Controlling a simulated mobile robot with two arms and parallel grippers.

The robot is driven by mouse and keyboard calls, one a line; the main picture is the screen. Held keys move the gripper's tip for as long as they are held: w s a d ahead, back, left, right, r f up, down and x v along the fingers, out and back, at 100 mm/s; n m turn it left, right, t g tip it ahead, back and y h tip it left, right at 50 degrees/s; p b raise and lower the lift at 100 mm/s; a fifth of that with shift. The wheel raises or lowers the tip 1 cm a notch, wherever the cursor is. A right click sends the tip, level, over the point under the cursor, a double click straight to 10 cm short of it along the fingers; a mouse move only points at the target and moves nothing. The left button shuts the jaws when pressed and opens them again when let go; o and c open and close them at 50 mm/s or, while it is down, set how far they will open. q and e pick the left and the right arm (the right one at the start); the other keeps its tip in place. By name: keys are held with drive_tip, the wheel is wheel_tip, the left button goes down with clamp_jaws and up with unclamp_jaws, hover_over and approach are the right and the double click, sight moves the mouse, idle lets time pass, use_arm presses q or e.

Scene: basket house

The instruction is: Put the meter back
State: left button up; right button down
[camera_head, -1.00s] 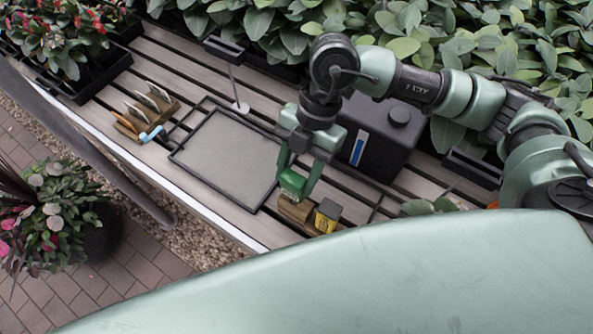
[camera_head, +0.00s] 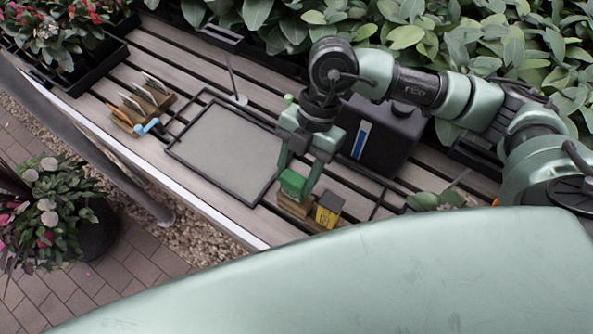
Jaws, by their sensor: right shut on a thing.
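The green meter (camera_head: 293,184) is a small box between the fingers of my right gripper (camera_head: 299,176), which is shut on it. The gripper points down over the bench. The meter is directly over the left part of a small wooden stand (camera_head: 291,207); I cannot tell whether it touches the stand. A yellow meter with a dark top (camera_head: 328,213) stands at the right part of the same stand, beside the green one. My left gripper is not in view.
A slatted bench (camera_head: 225,205) carries a framed grey panel (camera_head: 222,150) left of my gripper and a black canister (camera_head: 385,140) behind it. A wooden rack with tags (camera_head: 142,105) stands further left. Dense plants line the back.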

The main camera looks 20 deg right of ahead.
idle(0.3)
drive_tip(key=c, duration=0.6)
unclamp_jaws()
drive_tip(key=v, duration=0.8)
drive_tip(key=shift+f+b, duration=0.1)
drive_tip(key=shift+b, duration=0.25)
